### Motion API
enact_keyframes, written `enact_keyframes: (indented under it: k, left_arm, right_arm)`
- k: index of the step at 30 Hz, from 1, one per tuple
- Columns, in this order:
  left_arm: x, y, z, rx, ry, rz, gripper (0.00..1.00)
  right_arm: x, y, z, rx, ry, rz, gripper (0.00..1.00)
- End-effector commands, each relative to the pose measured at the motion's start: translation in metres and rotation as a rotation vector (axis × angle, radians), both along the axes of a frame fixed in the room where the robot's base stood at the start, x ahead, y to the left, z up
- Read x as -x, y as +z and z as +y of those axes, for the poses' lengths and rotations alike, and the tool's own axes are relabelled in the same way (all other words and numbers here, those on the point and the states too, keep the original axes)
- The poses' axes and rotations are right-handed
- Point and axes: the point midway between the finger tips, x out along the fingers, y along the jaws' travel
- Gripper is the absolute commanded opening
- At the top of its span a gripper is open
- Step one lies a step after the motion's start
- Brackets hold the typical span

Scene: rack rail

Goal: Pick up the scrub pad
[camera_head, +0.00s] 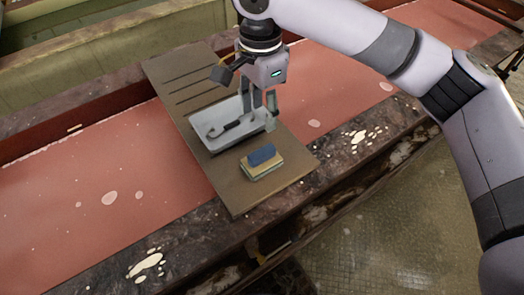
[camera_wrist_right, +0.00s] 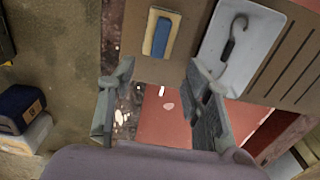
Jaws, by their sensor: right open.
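The scrub pad (camera_head: 262,164) looks like a blue block on a yellowish slab with a pale green underside. It lies on the brown slotted board (camera_head: 236,200) near its front end. It also shows at the top of the right wrist view (camera_wrist_right: 161,36). My right gripper (camera_head: 258,112) points down with its fingers apart, above the front right end of the white tray and behind the pad. In the wrist view its open fingers (camera_wrist_right: 160,80) have nothing between them, and the pad lies beyond the tips. My left gripper is not in view.
A white tray (camera_head: 205,137) holding a dark hook (camera_head: 232,126) sits on the board beside the pad. The board spans a reddish trough (camera_head: 100,185) with dark stone edges. In the wrist view, a dark blue box (camera_wrist_right: 20,107) sits at the left. Board around the pad is clear.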

Motion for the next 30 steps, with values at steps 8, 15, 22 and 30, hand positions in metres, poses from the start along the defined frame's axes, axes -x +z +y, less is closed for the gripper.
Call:
enact_keyframes:
  k: [8, 15, 22, 30]
  left_arm:
    - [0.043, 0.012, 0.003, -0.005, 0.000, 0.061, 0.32]
    - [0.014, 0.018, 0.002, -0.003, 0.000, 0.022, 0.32]
    - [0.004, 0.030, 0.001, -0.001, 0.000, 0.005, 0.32]
    - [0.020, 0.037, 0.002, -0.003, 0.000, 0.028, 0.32]
  right_arm:
    - [0.000, -0.060, 0.000, 0.001, 0.000, 0.001, 0.45]
    - [0.000, -0.090, 0.000, -0.001, 0.002, -0.001, 0.45]
    - [-0.002, -0.110, -0.002, 0.001, 0.001, 0.000, 0.45]
    - [-0.003, -0.144, -0.002, -0.002, 0.002, -0.002, 0.45]
